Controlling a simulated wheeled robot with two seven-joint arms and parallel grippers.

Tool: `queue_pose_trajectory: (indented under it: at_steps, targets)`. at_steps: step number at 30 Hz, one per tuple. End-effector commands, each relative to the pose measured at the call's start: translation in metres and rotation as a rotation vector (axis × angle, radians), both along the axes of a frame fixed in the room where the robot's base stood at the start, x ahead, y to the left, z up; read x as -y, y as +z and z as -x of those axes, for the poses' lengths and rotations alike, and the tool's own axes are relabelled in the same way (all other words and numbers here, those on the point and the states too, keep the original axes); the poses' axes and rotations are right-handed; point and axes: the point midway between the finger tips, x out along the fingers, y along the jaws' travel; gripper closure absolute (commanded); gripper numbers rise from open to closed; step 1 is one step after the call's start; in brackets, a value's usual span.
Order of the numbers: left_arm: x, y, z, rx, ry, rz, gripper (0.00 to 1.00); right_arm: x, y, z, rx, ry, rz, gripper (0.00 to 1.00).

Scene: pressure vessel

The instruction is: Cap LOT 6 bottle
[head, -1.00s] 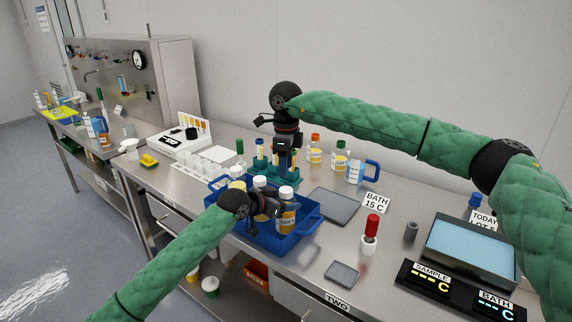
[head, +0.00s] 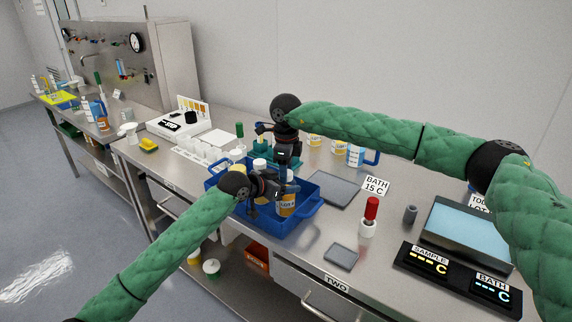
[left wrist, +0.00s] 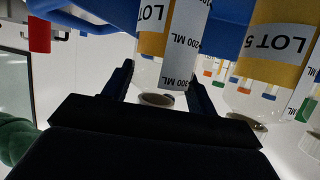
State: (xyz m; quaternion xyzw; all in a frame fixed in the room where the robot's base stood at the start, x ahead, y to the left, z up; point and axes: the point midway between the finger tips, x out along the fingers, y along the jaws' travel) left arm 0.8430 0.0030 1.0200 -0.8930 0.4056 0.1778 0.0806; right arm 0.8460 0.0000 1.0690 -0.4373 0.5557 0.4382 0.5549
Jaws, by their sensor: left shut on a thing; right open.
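My left gripper (head: 276,188) is shut on an amber bottle (head: 287,204) with a white label, at the right end of the blue bin (head: 306,218).
Another white-topped bottle (head: 260,164) stands in the bin. A teal tube rack (head: 293,160) is behind it.

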Motion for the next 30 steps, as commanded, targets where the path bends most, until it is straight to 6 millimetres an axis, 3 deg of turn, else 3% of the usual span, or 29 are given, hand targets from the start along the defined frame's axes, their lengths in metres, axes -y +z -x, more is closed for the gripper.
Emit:
queue_pose_trajectory:
  at_steps: [6, 12, 20, 21, 24, 30]
  targets:
    - [-0.0001, -0.0005, 0.0001, -0.001, 0.0, -0.001, 1.0, 0.0, -0.0002, 0.0, 0.0, 0.0, 0.0, 0.55]
    - [0.0, -0.0005, 0.0001, -0.001, 0.0, -0.001, 1.0, 0.0, -0.0001, -0.0001, 0.0, 0.0, 0.0, 0.89]
    - [0.0001, -0.0005, 0.0003, -0.001, -0.001, -0.001, 1.0, 0.0003, 0.0, -0.0003, 0.001, -0.008, 0.0, 0.9]
    - [0.0002, -0.0005, 0.0004, -0.001, -0.001, -0.001, 1.0, 0.0004, 0.0001, -0.0004, 0.001, -0.008, 0.0, 0.58]
    - [0.0002, -0.0005, 0.0004, -0.001, -0.001, -0.001, 1.0, 0.0004, 0.0, -0.0003, 0.001, -0.008, 0.0, 0.39]
    - [0.0001, -0.0005, 0.0002, -0.001, 0.0, -0.001, 1.0, -0.0003, -0.0001, 0.0002, 0.0, -0.006, 0.0, 0.37]
